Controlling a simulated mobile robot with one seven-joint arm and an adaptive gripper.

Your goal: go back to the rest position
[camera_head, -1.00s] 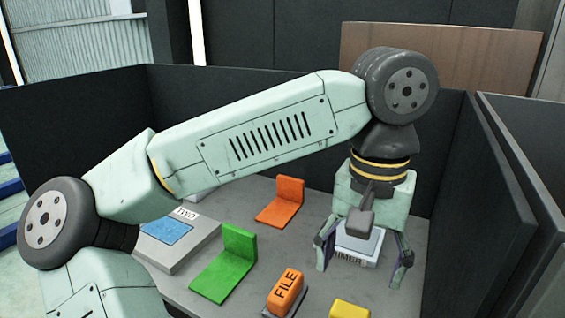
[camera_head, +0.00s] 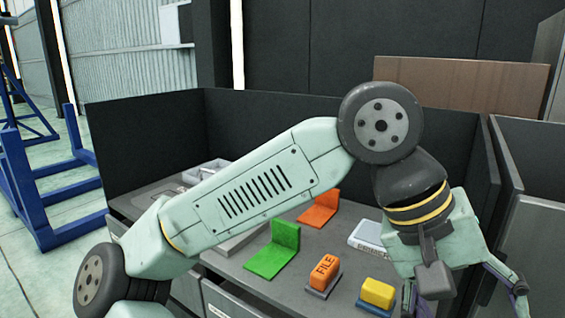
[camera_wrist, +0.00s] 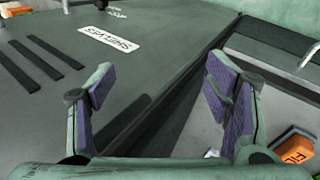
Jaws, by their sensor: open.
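My gripper (camera_head: 465,296) is open and empty at the right of the head view. It is to the right of a white labelled box (camera_head: 368,236) on the grey bench top, apart from it. In the wrist view the two fingers of my gripper (camera_wrist: 160,88) stand wide apart with nothing between them. Behind them is a dark grey surface (camera_wrist: 150,62) with a white label and black strips. The orange FILE block (camera_head: 324,270) stands left of my gripper on the bench; it also shows at the lower right of the wrist view (camera_wrist: 294,147).
A yellow block (camera_head: 377,292), a green bracket (camera_head: 275,250) and an orange bracket (camera_head: 319,210) are on the bench. Dark panels (camera_head: 290,112) wall in its back and right. A blue frame (camera_head: 50,215) stands on the floor at left.

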